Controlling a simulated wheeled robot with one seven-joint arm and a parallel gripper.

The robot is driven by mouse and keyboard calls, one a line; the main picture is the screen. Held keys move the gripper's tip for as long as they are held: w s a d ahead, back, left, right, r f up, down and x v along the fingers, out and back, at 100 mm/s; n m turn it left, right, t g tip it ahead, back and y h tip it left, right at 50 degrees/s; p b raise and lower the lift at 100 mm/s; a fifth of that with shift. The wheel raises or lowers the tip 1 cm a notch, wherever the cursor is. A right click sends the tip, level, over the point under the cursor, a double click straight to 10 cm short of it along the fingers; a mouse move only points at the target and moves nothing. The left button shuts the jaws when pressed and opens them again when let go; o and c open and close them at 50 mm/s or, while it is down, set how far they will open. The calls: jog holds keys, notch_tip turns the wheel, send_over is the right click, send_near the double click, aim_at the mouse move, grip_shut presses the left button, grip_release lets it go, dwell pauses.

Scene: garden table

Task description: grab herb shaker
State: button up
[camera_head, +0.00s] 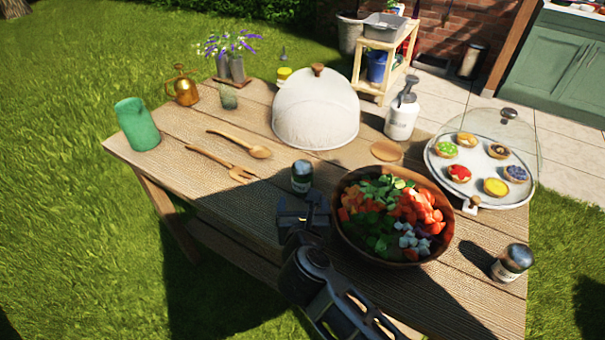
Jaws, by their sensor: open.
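Two small glass shakers with metal caps stand on the wooden table. One shaker (302,178) is upright near the middle, just beyond my gripper and left of the salad bowl. The other shaker (511,263) stands near the right front edge. I cannot read which one holds herbs. My gripper (305,205) is open, close to the middle shaker. It hides part of the table in front of that shaker, and I cannot tell if its fingers touch or surround the glass.
A wooden salad bowl (345,232) stands just right of my gripper. Beyond are a white dome (316,112), a pump bottle (402,117), a wooden fork (215,161) and spoon (238,143). A covered tart stand (437,172) is at right. The left front tabletop is clear.

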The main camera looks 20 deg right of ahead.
aim_at(302, 183)
jog(key=w, duration=0.1)
jog(key=w+d, duration=0.1)
jog(key=w, duration=0.2)
jog(key=shift+w+d, duration=0.1)
jog(key=shift+d, duration=0.25)
jog(key=shift+r+x, duration=0.2)
jog(key=shift+x, duration=1.15)
jog(key=shift+r+x, duration=0.25)
jog(key=shift+x, duration=1.15)
jog(key=shift+w+d, duration=0.1)
jog(key=shift+w, duration=0.05)
jog(key=c, duration=1.1)
